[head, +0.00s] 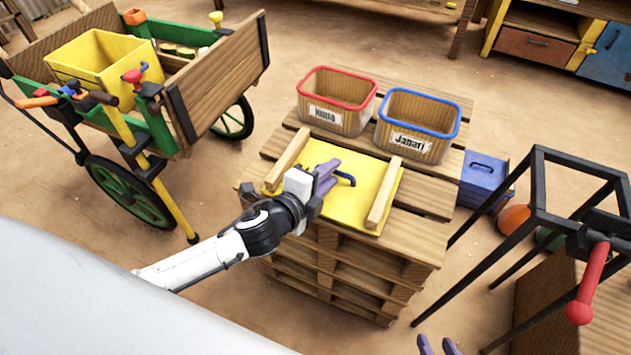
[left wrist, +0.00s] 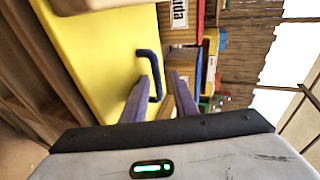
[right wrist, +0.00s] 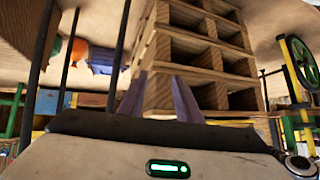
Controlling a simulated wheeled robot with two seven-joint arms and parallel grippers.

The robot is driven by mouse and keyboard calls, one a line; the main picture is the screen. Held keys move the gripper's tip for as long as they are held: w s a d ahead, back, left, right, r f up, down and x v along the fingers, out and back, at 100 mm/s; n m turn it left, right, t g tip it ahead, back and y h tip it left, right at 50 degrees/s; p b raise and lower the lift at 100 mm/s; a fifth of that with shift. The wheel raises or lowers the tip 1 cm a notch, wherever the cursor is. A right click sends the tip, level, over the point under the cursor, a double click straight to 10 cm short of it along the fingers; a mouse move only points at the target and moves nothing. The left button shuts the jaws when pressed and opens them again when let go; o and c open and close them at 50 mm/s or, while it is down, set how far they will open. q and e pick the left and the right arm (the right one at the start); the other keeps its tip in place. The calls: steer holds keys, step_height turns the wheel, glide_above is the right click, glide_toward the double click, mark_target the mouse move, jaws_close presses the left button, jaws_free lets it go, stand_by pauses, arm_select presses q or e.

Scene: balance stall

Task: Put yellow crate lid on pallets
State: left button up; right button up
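The yellow crate lid (head: 359,205), with two wooden battens and a blue handle (head: 345,178), lies flat on top of the stacked wooden pallets (head: 420,232). My left gripper (head: 328,177) is over the lid beside the handle and hides part of it. In the left wrist view its fingers (left wrist: 160,85) are apart, and the blue handle (left wrist: 152,68) shows between and beyond the tips; I cannot tell if they touch it. My right gripper (head: 438,347) is at the bottom edge of the head view, open and empty; its fingers (right wrist: 160,90) are apart in the right wrist view, facing the pallet stack.
A red-rimmed bin (head: 338,100) and a blue-rimmed bin (head: 416,124) stand on the pallets behind the lid. A cart (head: 225,80) with a yellow crate (head: 100,65) stands at left. A black frame (head: 540,190) with a red-handled crank stands at right. A blue box (head: 484,175) is beside the pallets.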

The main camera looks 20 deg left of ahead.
arm_select(q)
steer(key=p+v, duration=0.2)
steer(key=v, duration=0.9)
steer(key=s+d+f+n+g, duration=0.3)
steer(key=s+f+n+g, duration=0.2)
steer(key=s+f+n, duration=0.7)
steer(key=s+n, duration=0.1)
steer(key=n, duration=0.4)
steer(key=shift+s+f, duration=0.2)
steer(key=shift+s, duration=0.1)
